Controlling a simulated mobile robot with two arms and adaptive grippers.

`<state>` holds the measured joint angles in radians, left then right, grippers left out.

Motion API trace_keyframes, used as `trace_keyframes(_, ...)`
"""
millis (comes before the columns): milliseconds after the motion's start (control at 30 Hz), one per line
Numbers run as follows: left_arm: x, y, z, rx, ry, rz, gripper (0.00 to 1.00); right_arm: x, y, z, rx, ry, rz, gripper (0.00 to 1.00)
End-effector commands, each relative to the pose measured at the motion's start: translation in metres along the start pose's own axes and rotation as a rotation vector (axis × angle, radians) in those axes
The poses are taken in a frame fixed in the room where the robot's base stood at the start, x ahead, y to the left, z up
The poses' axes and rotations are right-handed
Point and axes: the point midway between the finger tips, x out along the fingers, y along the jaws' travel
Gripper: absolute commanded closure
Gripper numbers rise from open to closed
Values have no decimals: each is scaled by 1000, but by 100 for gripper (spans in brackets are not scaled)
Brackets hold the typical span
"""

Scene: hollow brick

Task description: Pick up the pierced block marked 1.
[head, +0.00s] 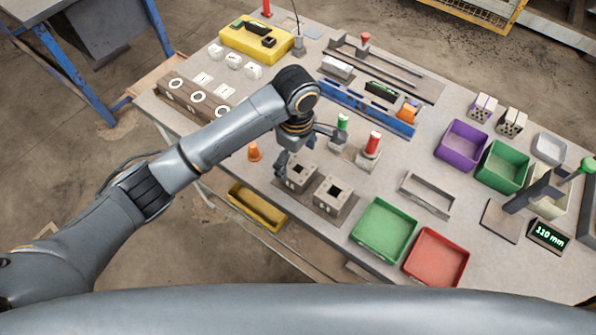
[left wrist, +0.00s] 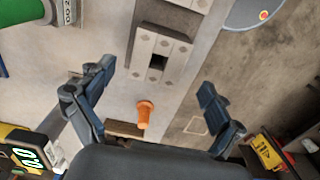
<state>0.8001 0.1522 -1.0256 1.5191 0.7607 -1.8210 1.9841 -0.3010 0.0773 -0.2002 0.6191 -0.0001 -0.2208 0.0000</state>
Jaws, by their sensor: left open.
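Two grey pierced blocks with dark square holes stand near the table's front edge in the head view: a left one (head: 299,178) and a right one (head: 335,194). I cannot read a number on either. My left gripper (head: 311,150) is above and just behind the left block, fingers spread, with nothing between them. In the left wrist view a pierced block (left wrist: 158,48) with a square hole lies ahead of the open left gripper (left wrist: 158,78), apart from the fingers. Part of another block (left wrist: 199,5) shows at the top edge. My right gripper is not in view.
An orange peg (head: 254,152) stands left of the blocks and shows in the left wrist view (left wrist: 144,113). Green-topped (head: 342,123) and red-topped (head: 373,144) pieces stand close behind. A green tray (head: 361,239) and a red tray (head: 408,270) lie to the right.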

Motion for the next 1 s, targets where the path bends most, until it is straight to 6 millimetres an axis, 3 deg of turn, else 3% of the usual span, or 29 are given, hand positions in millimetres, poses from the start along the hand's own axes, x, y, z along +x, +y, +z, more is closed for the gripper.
trace_keyframes(167, 11, 0, 0, 0, 1, 0, 8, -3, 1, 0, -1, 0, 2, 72)
trace_keyframes(500, 56, 2, 2, 1, 0, 0, 8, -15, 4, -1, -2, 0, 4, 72)
trace_keyframes(767, 60, 3, 2, 1, 0, 2, 8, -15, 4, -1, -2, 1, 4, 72)
trace_keyframes(1000, 59, 3, 2, 1, 0, 2, 52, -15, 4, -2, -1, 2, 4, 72)
